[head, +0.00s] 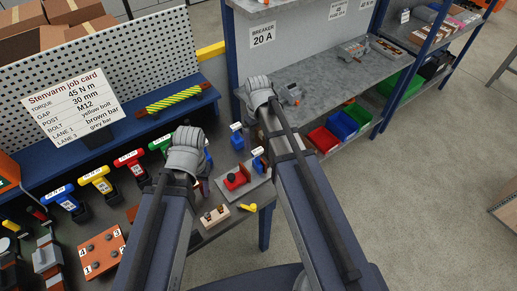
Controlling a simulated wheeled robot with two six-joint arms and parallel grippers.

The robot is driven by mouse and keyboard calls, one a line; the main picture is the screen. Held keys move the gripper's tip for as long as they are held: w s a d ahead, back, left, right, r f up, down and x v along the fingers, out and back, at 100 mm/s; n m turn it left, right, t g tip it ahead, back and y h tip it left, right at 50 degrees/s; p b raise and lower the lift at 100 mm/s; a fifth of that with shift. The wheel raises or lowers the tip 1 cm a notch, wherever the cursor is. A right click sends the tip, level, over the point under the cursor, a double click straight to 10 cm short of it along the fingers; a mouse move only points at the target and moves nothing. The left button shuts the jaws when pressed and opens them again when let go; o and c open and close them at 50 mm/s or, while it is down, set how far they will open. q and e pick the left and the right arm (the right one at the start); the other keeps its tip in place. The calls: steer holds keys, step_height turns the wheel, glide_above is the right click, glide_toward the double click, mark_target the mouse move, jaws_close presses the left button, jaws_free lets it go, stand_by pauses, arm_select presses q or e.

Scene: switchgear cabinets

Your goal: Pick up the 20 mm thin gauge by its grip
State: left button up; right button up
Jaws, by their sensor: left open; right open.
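I cannot pick out the 20 mm thin gauge for sure, as no 20 mm marking is readable. Small blue pieces with white tags stand beyond and between my arms: one blue piece (237,140) and another blue piece (259,161). A red piece with a dark knob (236,179) sits on a grey plate near them. My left gripper (187,152) is open over the bench, left of these pieces; its fingertips are mostly hidden. My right gripper (258,88) is open, farther back near the grey shelf's left end. Neither visibly holds anything.
A job card (74,105) reads 30 mm gap. Labelled blue (62,197), yellow (97,180), red (130,161) and green tools stand at left. A tan block (215,215) and yellow piece (248,207) lie near the bench edge. A blue post (230,55) stands close to my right gripper.

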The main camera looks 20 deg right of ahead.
mark_target(257, 150)
steer(key=shift+s, duration=0.15)
step_height(257, 150, down, 3)
steer(key=b, duration=0.3)
steer(key=shift+r, duration=0.3)
steer(key=f+b, duration=0.5)
steer(key=shift+s+a+f, duration=0.15)
steer(key=shift+a+f, duration=0.05)
steer(key=shift+r, duration=0.1)
jaws_close()
stand_by(0.4)
